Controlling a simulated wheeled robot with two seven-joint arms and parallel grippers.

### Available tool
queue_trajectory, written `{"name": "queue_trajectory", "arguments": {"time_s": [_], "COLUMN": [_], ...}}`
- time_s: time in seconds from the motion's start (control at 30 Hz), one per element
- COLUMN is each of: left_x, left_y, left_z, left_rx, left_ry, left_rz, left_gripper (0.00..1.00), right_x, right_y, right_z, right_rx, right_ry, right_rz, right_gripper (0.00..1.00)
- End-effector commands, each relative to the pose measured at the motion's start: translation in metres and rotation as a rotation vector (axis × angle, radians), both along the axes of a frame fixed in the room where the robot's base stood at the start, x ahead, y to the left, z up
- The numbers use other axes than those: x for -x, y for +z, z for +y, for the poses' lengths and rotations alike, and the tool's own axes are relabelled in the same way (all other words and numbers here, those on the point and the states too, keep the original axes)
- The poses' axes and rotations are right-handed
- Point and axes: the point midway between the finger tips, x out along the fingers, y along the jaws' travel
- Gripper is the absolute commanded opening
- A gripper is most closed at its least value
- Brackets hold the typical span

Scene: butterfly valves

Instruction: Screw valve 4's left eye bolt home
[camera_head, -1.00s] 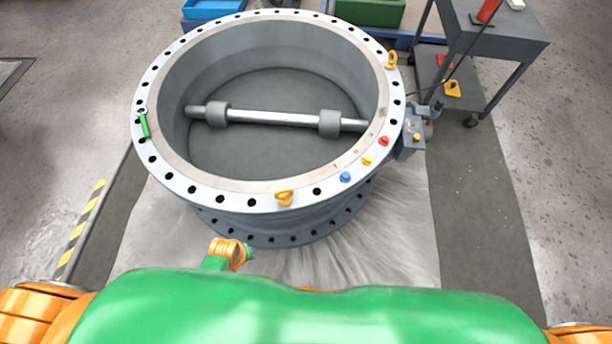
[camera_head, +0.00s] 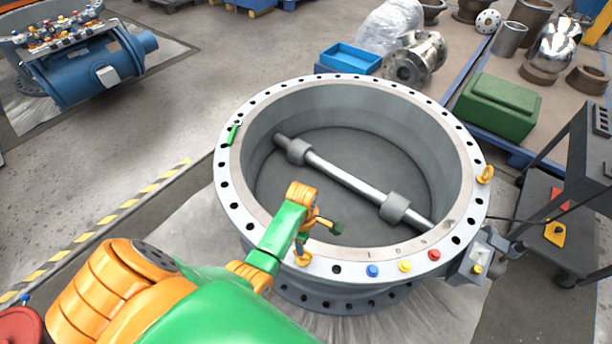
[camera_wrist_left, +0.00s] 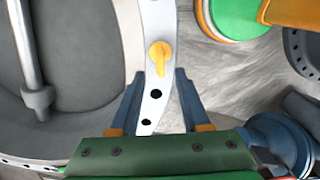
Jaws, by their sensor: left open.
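The big grey valve ring (camera_head: 236,205) lies flat, its flange full of holes. A yellow eye bolt (camera_head: 302,258) stands in the near flange, partly hidden by my left arm in the head view. In the left wrist view this eye bolt (camera_wrist_left: 160,55) stands just beyond the fingertips, in line with the gap. My left gripper (camera_wrist_left: 158,76) is open, with its two dark blue fingers apart and nothing between them; in the head view it is small and partly hidden. A second yellow eye bolt (camera_head: 485,174) is at the right of the flange. My right gripper is not in view.
A green-handled item (camera_head: 233,133) lies on the left flange. Blue, yellow and red plugs (camera_head: 404,266) line the near right flange. A grey actuator box (camera_head: 473,262) juts out at the right, near a cart (camera_head: 570,150). The ring's inside is open around a shaft (camera_head: 345,178).

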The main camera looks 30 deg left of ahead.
Motion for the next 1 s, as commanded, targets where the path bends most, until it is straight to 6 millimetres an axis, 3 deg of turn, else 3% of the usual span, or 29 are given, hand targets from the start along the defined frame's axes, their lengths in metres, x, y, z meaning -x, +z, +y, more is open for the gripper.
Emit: {"name": "queue_trajectory", "arguments": {"time_s": [0.1,0.23,0.57,0.6,0.77,1.0], "left_x": [0.001,0.001,0.001,0.001,0.001,0.001], "left_y": [-0.031,-0.054,-0.063,-0.063,-0.063,-0.063], "left_z": [0.0,0.0,0.0,0.0,0.0,0.0], "left_rx": [-0.002,-0.001,-0.001,-0.001,-0.001,-0.001], "left_ry": [-0.002,-0.003,-0.005,-0.005,-0.005,-0.007], "left_rz": [0.004,0.003,0.0,0.0,0.0,0.0], "left_gripper": [0.47,0.47,0.47,0.44,0.01,0.0], "right_x": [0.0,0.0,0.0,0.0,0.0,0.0], "right_y": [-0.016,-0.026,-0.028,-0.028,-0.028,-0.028], "right_z": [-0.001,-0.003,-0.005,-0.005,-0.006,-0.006], "right_rx": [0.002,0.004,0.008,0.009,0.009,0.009], "right_ry": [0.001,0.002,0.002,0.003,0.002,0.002], "right_rz": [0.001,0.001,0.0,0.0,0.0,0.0], "right_gripper": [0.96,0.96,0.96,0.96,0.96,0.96]}}
